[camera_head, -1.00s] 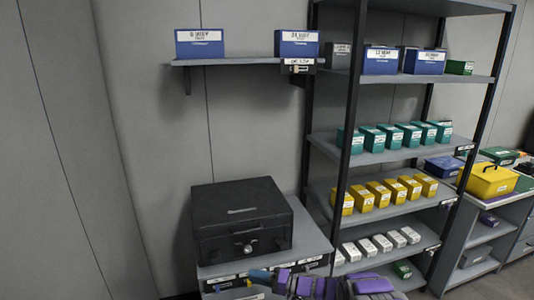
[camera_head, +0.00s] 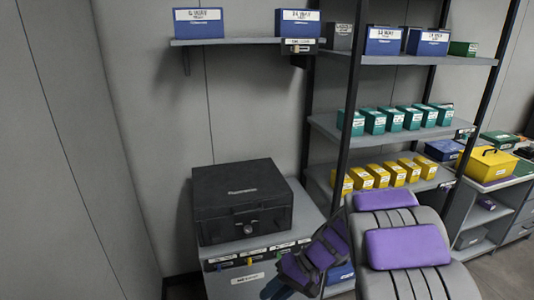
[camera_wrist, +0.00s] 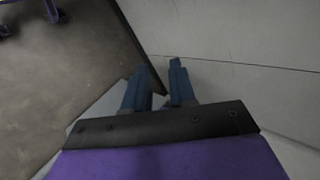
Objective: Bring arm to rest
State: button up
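My gripper (camera_head: 274,289) is low in the head view, in front of the grey cabinet and angled down to the left. In the wrist view its two blue fingers (camera_wrist: 158,72) stand apart with a gap between them, and nothing shows in the gap. My purple-padded arm folds up at the lower right of the head view and hides part of the rack's lower shelves.
A black lockbox (camera_head: 243,203) sits on the grey cabinet (camera_head: 312,222). A wall shelf (camera_head: 240,42) holds blue boxes. The rack (camera_head: 390,135) carries teal and yellow boxes. A yellow case (camera_head: 487,163) stands on the right bench. Floor shows at left in the wrist view.

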jog(key=s+d+r+h, duration=0.2)
jog(key=s+d+h, duration=0.1)
jog(key=s, duration=0.6)
jog(key=s+d+r+h, duration=0.2)
jog(key=s+d, duration=0.3)
jog(key=s, duration=0.4)
jog(key=s+d+r+h, duration=0.2)
jog(key=s+d+h, duration=0.1)
jog(key=s, duration=0.6)
jog(key=shift+s+d+h, duration=0.3)
jog(key=shift+s+d, duration=0.1)
jog(key=shift+d, duration=0.2)
